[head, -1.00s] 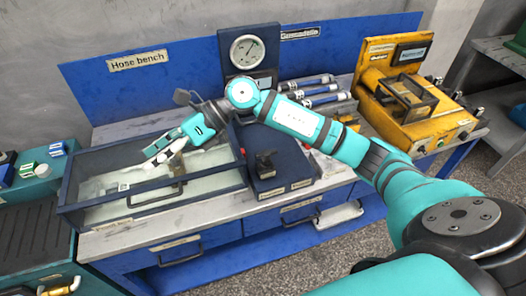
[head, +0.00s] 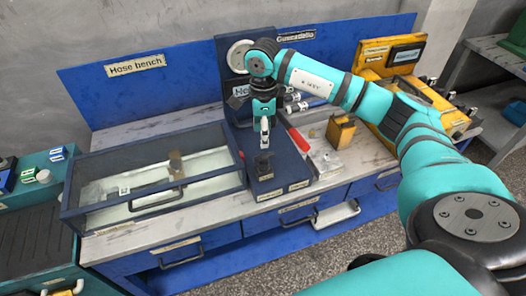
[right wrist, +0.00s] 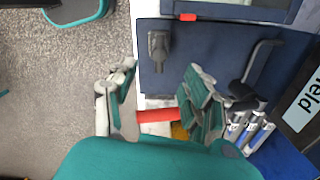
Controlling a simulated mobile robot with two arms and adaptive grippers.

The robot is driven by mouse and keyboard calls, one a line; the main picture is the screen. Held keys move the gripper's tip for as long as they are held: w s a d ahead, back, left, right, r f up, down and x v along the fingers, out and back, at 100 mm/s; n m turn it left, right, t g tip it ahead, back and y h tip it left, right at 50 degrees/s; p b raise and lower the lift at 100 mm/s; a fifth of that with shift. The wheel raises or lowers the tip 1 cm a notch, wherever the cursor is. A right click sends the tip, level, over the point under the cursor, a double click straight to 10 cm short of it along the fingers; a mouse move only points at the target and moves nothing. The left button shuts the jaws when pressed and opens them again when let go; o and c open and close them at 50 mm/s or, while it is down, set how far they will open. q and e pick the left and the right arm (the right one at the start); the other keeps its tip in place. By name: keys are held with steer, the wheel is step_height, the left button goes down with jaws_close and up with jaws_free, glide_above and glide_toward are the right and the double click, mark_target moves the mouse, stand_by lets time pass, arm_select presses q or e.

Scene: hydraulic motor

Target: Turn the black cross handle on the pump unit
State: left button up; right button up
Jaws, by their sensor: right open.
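The pump unit (head: 288,168) is a dark blue box with an upright gauge panel behind it, in the middle of the bench. A small black handle (head: 263,163) stands on its top near the front; it also shows as a dark knob (right wrist: 158,48) in the right wrist view. I cannot make out its cross shape. My right gripper (head: 264,142) points down just above the black handle, apart from it. My left gripper is not in view.
A glass-topped case (head: 150,185) stands left of the pump unit. A yellow unit (head: 415,95) is farther right. A dark bent lever (right wrist: 258,72) shows in the right wrist view.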

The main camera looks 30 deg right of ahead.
mark_target(263, 155)
step_height(263, 155, down, 9)
steer(key=shift+f+p, duration=0.15)
steer(key=shift+p, duration=0.85)
steer(key=shift+a, duration=0.1)
jaws_close()
